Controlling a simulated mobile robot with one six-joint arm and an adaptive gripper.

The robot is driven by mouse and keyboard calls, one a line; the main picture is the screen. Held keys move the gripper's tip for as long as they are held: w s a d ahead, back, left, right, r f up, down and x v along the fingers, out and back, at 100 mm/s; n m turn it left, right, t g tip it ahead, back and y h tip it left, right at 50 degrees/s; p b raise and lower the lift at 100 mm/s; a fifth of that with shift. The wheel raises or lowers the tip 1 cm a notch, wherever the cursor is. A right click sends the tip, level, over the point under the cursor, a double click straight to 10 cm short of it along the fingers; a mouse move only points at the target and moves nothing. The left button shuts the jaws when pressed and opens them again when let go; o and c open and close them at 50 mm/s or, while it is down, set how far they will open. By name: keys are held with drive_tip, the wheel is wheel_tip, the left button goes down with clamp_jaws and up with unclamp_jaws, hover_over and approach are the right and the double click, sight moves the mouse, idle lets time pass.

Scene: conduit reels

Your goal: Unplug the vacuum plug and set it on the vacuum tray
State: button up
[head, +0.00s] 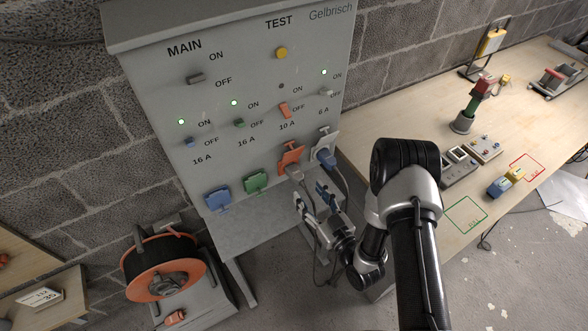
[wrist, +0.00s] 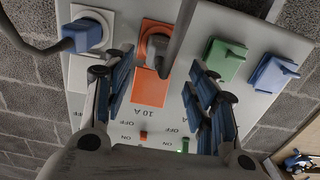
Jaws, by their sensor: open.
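A grey plug (head: 293,172) with a cable sits in the orange 10 A socket (head: 290,155) of the wall panel. In the wrist view the same plug (wrist: 157,45) is at top centre, its cable rising past it. A blue plug (head: 325,158) sits in the white 6 A socket beside it, and also shows in the wrist view (wrist: 88,34) at left. No label tells which is the vacuum plug. My gripper (head: 322,198) is open and empty below the sockets. In the wrist view its fingers (wrist: 160,72) stand either side of the orange socket. I cannot identify the vacuum tray.
Closed blue (head: 218,199) and green (head: 256,182) sockets are at left. An orange cable reel (head: 163,268) stands on the floor. The workbench (head: 415,120) holds meters, a lamp and red and green outlined areas. Cables hang below the panel near my gripper.

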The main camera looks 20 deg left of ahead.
sight(301, 183)
drive_tip(key=shift+b+x, duration=1.1)
drive_tip(key=shift+x, duration=3.4)
drive_tip(key=shift+b, duration=0.4)
clamp_jaws()
drive_tip(key=shift+d, duration=0.15)
drive_tip(key=shift+v, duration=2.9)
drive_tip(key=shift+s, duration=0.1)
